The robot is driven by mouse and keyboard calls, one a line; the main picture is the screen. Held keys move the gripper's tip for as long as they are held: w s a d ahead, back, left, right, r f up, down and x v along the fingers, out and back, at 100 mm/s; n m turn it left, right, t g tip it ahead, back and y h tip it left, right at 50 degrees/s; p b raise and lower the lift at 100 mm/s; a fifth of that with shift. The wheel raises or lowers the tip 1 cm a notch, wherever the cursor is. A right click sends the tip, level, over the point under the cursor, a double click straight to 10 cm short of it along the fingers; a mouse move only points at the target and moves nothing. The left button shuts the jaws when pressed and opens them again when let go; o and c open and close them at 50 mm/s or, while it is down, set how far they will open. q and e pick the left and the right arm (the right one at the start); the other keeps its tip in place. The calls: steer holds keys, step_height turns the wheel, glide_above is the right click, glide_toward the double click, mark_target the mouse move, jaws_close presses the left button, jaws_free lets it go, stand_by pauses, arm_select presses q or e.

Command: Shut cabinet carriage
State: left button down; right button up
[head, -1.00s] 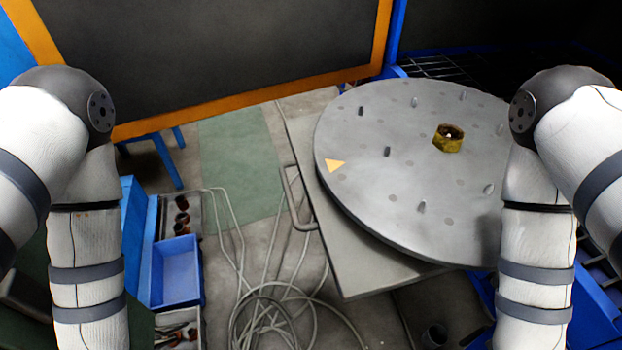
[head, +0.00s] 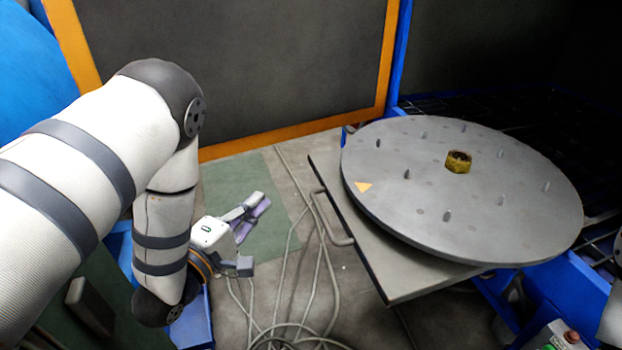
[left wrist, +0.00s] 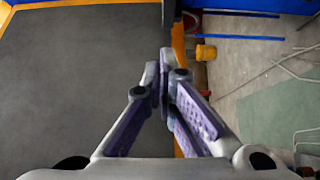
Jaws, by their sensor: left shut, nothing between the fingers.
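The cabinet carriage (head: 392,278) is a grey square plate with a loop handle (head: 333,222) on its left side. It sticks out from the blue cabinet (head: 560,285) at the right of the head view. A round grey turntable (head: 455,205) with pegs, a yellow triangle and a brass hub (head: 458,162) lies on it. My left gripper (head: 258,203) is shut and empty, left of the handle and clear of it. Its purple-padded fingers (left wrist: 165,75) come together in the left wrist view.
A dark panel with an orange frame (head: 250,146) stands behind. Pale cables (head: 290,325) lie on the floor below the carriage. A green floor patch (head: 275,180) lies left of the handle.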

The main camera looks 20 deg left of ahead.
arm_select(q)
steer(key=w+d, duration=0.5)
steer(key=w, duration=0.6)
steer(key=shift+w+b, duration=0.3)
steer(key=shift+b, duration=0.15)
arm_select(e)
steer(key=shift+s+f, duration=0.45)
steer(key=shift+f, duration=0.15)
arm_select(q)
steer(key=shift+d+f, duration=0.1)
